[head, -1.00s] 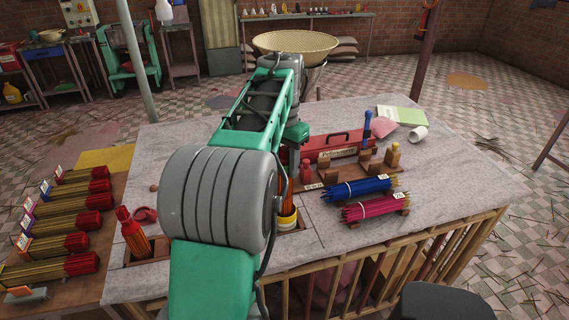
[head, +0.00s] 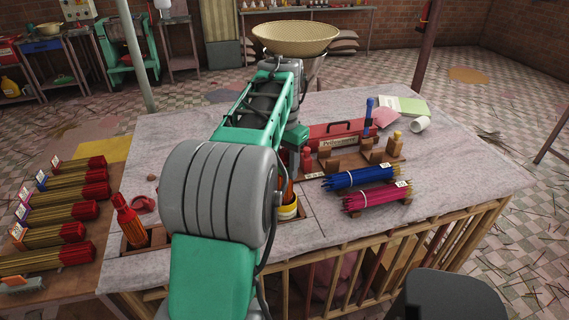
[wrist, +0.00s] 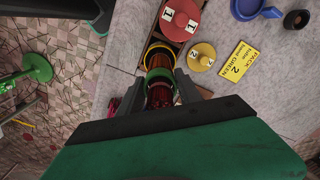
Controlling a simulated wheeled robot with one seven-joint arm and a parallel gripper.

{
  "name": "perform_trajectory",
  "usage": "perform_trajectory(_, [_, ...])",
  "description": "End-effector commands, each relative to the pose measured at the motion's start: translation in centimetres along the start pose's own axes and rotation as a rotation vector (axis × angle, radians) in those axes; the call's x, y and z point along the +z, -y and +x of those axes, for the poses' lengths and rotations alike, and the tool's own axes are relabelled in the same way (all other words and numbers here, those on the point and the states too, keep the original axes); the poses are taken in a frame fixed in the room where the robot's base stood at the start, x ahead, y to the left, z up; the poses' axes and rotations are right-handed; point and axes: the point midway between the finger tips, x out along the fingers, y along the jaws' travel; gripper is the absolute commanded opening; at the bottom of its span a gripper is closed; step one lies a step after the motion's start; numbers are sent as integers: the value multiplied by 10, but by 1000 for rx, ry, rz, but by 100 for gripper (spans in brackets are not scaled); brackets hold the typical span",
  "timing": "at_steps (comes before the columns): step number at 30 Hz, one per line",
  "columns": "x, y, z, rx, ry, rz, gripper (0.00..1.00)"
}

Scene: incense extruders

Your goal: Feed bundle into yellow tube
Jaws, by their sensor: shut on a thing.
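My gripper (wrist: 162,92) is shut on a reddish-brown stick bundle (wrist: 160,96) with a greenish band. The yellow tube (wrist: 149,50) shows as a yellow rim just beyond the bundle in the wrist view. The bundle lines up with this rim, and its far end seems to reach into the opening; how deep I cannot tell. In the head view, the yellow and white tube (head: 287,211) stands in the table slot, with orange sticks (head: 288,191) above it. My arm hides the gripper there.
A yellow lid marked 2 (wrist: 202,56) and a red lid marked 1 (wrist: 180,19) lie beside the tube. A "PACK 2 GREEN" card (wrist: 240,62) is near. Blue (head: 358,177) and magenta bundles (head: 376,197) lie right. A red tube with sticks (head: 130,222) leans left.

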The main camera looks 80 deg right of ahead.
Motion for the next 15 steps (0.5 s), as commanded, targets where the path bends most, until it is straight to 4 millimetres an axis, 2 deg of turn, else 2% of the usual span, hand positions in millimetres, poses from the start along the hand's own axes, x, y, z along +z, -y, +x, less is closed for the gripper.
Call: perform_trajectory(15, [0,0,27,-1,-2,0,0])
